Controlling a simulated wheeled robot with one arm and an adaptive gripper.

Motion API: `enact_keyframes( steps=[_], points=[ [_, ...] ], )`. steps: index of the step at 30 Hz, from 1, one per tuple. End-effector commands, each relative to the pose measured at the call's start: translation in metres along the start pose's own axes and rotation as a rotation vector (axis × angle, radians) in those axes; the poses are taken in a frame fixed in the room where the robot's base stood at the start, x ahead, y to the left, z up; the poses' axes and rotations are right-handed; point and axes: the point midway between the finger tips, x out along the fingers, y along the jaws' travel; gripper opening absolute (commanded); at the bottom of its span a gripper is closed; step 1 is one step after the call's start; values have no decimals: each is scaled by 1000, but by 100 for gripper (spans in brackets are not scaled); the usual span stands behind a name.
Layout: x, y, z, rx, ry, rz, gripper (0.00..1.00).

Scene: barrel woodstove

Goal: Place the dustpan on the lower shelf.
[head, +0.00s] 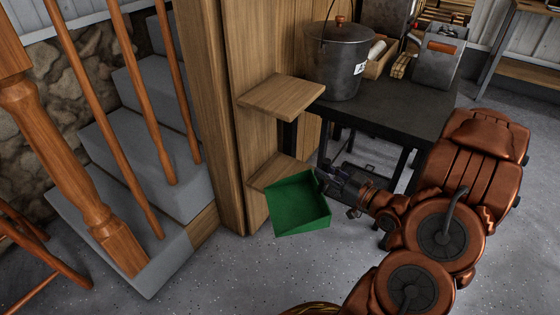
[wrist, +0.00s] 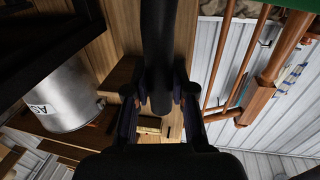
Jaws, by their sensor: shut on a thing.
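The green dustpan (head: 298,207) hangs in the air beside the wooden post, its open tray facing up and tilted. My gripper (head: 327,182) is at its right, shut on its handle. In the wrist view a dark handle (wrist: 157,50) runs between the fingers of my gripper (wrist: 160,100), and a bit of green shows at the top right edge. The lower shelf (head: 262,180) is a small wooden board on the post, partly hidden behind the dustpan. The dustpan overlaps its front edge in the head view; I cannot tell whether they touch.
A wooden upper shelf (head: 281,97) sits above the lower one. A dark table (head: 395,112) with a metal ash bucket (head: 338,65) stands right behind my gripper. Stairs with a wooden railing (head: 110,150) are at left.

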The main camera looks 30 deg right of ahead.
Motion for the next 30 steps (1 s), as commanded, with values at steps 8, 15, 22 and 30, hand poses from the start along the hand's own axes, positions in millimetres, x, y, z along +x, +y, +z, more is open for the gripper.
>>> enact_keyframes(
  steps=[8, 15, 22, 30],
  points=[
    [31, 32, 6, -3, 3, -2, 0],
    [64, 68, 11, -3, 2, -2, 0],
    [92, 100, 14, -4, 2, -1, 0],
    [107, 117, 16, 2, 0, 1, 0]
  ],
)
